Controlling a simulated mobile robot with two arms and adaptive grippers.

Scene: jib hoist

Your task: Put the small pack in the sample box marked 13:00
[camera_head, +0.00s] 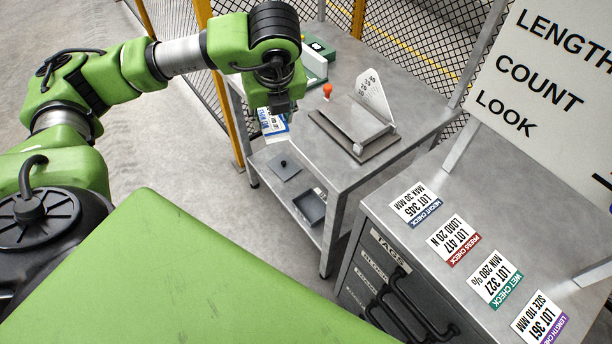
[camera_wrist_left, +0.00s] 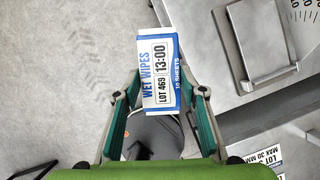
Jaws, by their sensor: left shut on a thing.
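The small pack (camera_head: 273,123) is a white and blue wet wipes pack. In the left wrist view the pack (camera_wrist_left: 160,78) reads "WET WIPES", "LOT 469", "13:00" and "10 SHEETS". My left gripper (camera_wrist_left: 160,88) is shut on it, with a teal-padded finger at each side. In the head view my left gripper (camera_head: 272,104) points down with the pack beside the left edge of the metal table (camera_head: 405,75). I can make out no sample box marked 13:00. My right gripper is not in view.
A tilting-plate gauge (camera_head: 360,125), a red knob (camera_head: 327,91) and a green and white item (camera_head: 318,52) stand on the table. A dark tray (camera_head: 309,207) lies on its lower shelf. A drawer cabinet (camera_head: 375,203) with several lot cards stands right. Mesh fencing is behind.

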